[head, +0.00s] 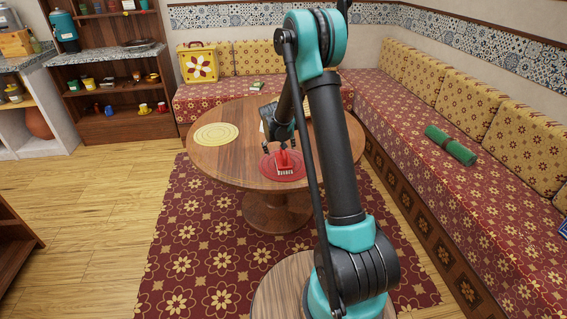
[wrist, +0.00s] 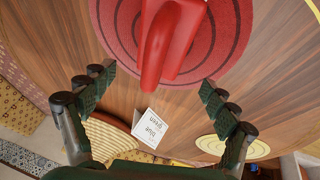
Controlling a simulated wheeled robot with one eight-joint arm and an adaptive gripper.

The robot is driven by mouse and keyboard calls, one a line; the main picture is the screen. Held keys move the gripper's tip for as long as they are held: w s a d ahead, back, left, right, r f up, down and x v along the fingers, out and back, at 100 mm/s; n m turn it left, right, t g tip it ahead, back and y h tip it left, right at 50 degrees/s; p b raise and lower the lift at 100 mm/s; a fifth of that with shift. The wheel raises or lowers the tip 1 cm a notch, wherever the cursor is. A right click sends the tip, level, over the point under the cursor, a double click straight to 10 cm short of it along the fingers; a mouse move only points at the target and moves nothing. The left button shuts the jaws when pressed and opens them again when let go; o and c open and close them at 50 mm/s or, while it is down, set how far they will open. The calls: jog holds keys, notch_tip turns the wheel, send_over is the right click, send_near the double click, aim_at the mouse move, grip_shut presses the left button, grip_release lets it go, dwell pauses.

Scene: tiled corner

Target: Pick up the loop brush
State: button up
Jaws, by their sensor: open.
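The loop brush (head: 284,168) is red with pale bristles at its front edge. It rests on a round red mat (head: 268,168) on the round wooden table (head: 222,160). In the wrist view the red brush (wrist: 168,45) shows at the top middle, in part cut off by the frame edge, over the ringed red mat (wrist: 232,50). My gripper (head: 280,147) is just above the brush in the head view. In the wrist view my gripper (wrist: 157,78) has its fingers spread wide on either side of the brush's near end, with clear gaps and nothing held.
A small folded white card (wrist: 150,128) with print stands on the table. A round yellow mat (head: 216,134) lies at the table's left. A patterned bench (head: 395,125) runs along the right and back. A rolled green thing (head: 451,146) lies on it. Shelves (head: 107,70) stand at the back left.

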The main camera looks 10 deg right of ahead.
jog(key=f, duration=0.2)
jog(key=d+f, duration=0.1)
jog(key=f, duration=0.1)
jog(key=shift+w, duration=0.25)
jog(key=shift+w+f, duration=0.25)
jog(key=shift+f, duration=0.35)
jog(key=c, duration=1.5)
jog(key=shift+o, duration=0.2)
jog(key=shift+r, duration=0.1)
notch_tip(320, 180, up, 20)
jog(key=shift+f, duration=0.1)
